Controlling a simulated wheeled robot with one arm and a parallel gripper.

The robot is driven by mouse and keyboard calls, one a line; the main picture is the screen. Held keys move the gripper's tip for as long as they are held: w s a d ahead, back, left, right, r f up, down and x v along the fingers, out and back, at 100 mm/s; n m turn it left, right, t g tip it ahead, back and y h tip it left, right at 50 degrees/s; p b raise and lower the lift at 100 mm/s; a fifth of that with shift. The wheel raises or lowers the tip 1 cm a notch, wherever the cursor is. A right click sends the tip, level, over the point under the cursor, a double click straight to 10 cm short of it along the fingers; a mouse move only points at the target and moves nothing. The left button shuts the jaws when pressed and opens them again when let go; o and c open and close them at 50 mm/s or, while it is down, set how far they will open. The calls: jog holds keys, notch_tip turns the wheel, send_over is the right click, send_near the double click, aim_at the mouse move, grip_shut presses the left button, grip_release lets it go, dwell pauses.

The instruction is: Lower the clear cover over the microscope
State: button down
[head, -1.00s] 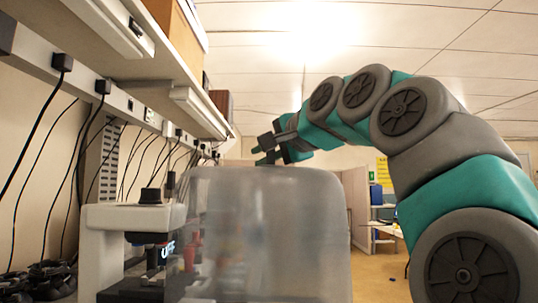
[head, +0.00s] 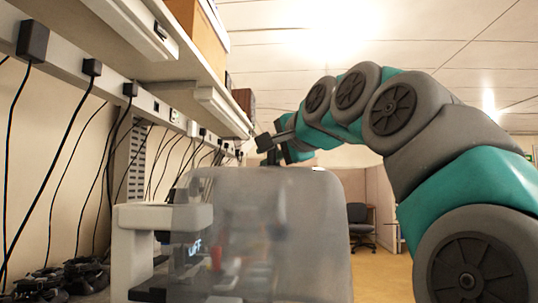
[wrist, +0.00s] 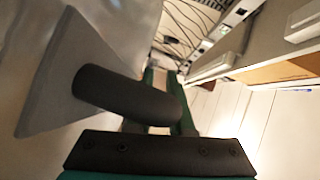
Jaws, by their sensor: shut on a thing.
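The clear cover (head: 300,230) is a large cloudy, rounded box, upright in the middle of the head view. My gripper (head: 273,150) is at its top, with the cover hanging below. In the wrist view a dark cylindrical handle (wrist: 125,95) stands out from a pale plate, and my gripper is shut on it. A white device with a dark base (head: 130,240), which looks like the microscope, stands to the left. The cover overlaps its right part in the picture. I cannot tell whether the cover is around it or in front of it. The cover's lower edge is out of view.
A shelf (head: 135,50) with a cardboard box (head: 195,35) overhangs the bench at the left. Black plugs and cables (head: 70,130) hang along the wall. Dark objects (head: 85,272) lie left of the device. Open floor and a chair (head: 360,225) show at right.

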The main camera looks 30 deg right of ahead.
jog(key=shift+w+a, duration=0.55)
jog(key=shift+a, duration=0.25)
jog(key=shift+w+a, duration=0.5)
jog(key=shift+a, duration=0.35)
jog(key=shift+w+a, duration=0.55)
jog(key=shift+a, duration=0.35)
jog(key=shift+w+a, duration=0.55)
jog(key=shift+a, duration=0.25)
jog(key=shift+w+a, duration=0.55)
jog(key=shift+a, duration=0.2)
jog(key=shift+w+a, duration=0.55)
jog(key=shift+a, duration=0.35)
jog(key=shift+w+a, duration=0.7)
jog(key=shift+a, duration=0.3)
jog(key=shift+w+a, duration=0.65)
jog(key=shift+a, duration=0.3)
jog(key=shift+f, duration=0.1)
